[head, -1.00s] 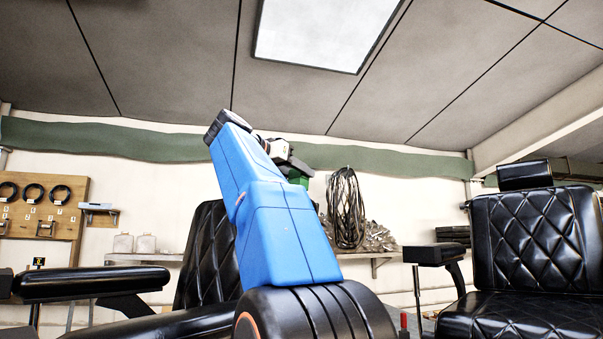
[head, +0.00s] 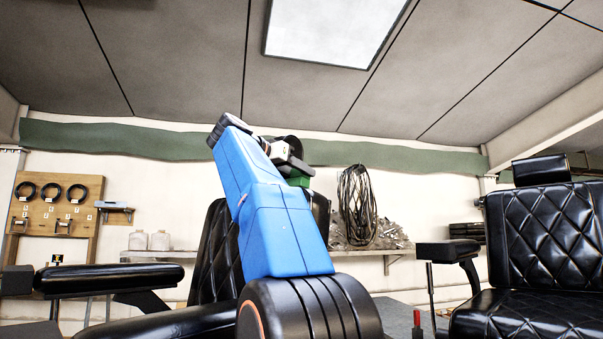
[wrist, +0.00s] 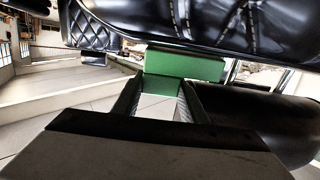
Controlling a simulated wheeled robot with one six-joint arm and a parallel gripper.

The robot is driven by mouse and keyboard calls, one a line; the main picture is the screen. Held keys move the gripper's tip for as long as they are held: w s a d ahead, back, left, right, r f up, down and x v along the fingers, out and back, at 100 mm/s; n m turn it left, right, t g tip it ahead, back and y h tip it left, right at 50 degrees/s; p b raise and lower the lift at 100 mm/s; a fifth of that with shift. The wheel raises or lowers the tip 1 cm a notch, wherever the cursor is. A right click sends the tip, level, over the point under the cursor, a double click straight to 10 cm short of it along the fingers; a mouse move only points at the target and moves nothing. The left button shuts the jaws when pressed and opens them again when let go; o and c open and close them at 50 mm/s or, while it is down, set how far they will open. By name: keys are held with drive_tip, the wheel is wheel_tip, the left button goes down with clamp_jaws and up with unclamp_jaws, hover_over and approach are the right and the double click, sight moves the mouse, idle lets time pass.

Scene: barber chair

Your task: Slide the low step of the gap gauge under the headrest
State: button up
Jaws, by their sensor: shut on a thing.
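The green gap gauge (wrist: 185,63) is held at the tips of my gripper (wrist: 163,86) in the wrist view. A bit of green also shows beside my blue arm in the head view (head: 298,181). A black padded part (wrist: 225,28) of the chair lies close above the gauge in the wrist view, and a rounded black pad (wrist: 265,115) is to its right. I cannot tell which is the headrest, whether the gauge touches either one, or which step faces it. My arm hides much of the near chair (head: 213,255) in the head view.
A second black chair (head: 545,240) stands at the right, with an armrest (head: 448,250) on its near side. A long black armrest (head: 110,278) is at the lower left. A wall shelf (head: 385,253) holds a dark coil (head: 357,208). A tool board (head: 55,205) hangs at the left.

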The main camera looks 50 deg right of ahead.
idle(0.3)
drive_tip(key=o, duration=1.2)
drive_tip(key=shift+c, duration=0.2)
drive_tip(key=shift+w, duration=0.1)
drive_tip(key=shift+s+a+r, duration=0.1)
drive_tip(key=shift+s+a, duration=0.05)
drive_tip(key=shift+s, duration=1.75)
drive_tip(key=shift+s+a+r, duration=0.1)
drive_tip(key=shift+s+a, duration=0.05)
drive_tip(key=shift+s, duration=1.75)
